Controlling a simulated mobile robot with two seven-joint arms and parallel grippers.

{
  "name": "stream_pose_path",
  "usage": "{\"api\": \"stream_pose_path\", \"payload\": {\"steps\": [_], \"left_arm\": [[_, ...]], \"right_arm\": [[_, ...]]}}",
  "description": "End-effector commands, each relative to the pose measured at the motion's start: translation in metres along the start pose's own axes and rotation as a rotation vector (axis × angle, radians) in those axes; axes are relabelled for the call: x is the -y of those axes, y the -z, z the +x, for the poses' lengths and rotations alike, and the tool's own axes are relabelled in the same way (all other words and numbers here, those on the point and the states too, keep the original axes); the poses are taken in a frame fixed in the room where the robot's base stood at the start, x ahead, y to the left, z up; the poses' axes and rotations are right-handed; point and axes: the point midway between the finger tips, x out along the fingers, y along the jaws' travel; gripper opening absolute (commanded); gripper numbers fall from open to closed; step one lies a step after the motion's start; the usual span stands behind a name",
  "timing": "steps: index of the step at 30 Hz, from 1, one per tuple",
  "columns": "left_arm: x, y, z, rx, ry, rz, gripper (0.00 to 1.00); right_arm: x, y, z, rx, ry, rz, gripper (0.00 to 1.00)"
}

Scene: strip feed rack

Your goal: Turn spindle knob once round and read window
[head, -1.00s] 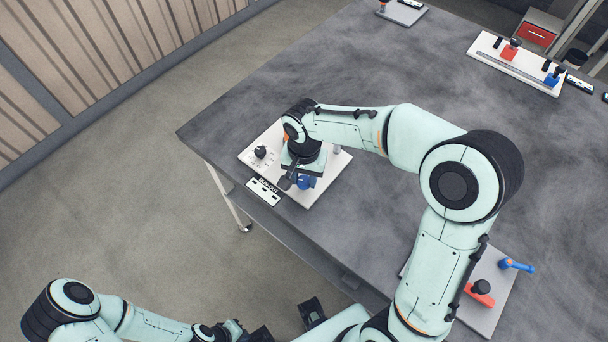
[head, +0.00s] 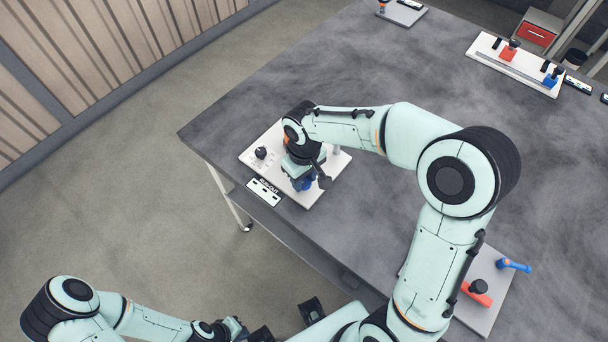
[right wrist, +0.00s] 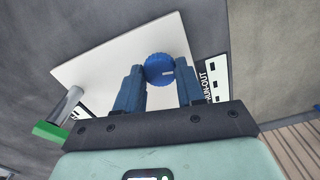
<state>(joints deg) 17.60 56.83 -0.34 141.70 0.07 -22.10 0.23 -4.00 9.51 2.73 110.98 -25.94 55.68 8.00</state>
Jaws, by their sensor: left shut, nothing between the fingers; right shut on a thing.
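The spindle knob (right wrist: 159,69) is round, blue and ribbed, with a small pale mark on its face. In the right wrist view it sits between the two blue-grey fingers of my right gripper (right wrist: 160,88), which is shut on it. In the head view the right gripper (head: 305,178) is over the white board (head: 323,187), turned about its wrist, and hides much of the board's middle. I cannot make out a window reading. My left gripper (head: 240,329) is shut and empty at the bottom edge, away from the table.
A black knob (head: 261,152) stands on the board's left part. A RUN-OUT label card (head: 264,191) lies at the table edge. In the right wrist view a grey post (right wrist: 68,103) and a green block (right wrist: 52,132) show at left. Another board (head: 488,262) with red and blue parts is at lower right.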

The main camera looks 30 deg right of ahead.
Motion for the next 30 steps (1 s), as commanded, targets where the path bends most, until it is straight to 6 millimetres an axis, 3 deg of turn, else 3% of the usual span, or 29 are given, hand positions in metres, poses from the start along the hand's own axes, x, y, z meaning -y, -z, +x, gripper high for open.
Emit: {"api": "stream_pose_path", "payload": {"steps": [18, 30], "left_arm": [[-0.006, 0.005, -0.013, -0.008, -0.003, 0.003, 0.0], [-0.009, 0.006, -0.018, -0.011, -0.004, 0.004, 0.0]], "right_arm": [[-0.001, 0.002, -0.002, -0.005, -0.003, -0.549, 0.07], [-0.001, 0.002, -0.002, -0.005, -0.004, -0.728, 0.07]]}}
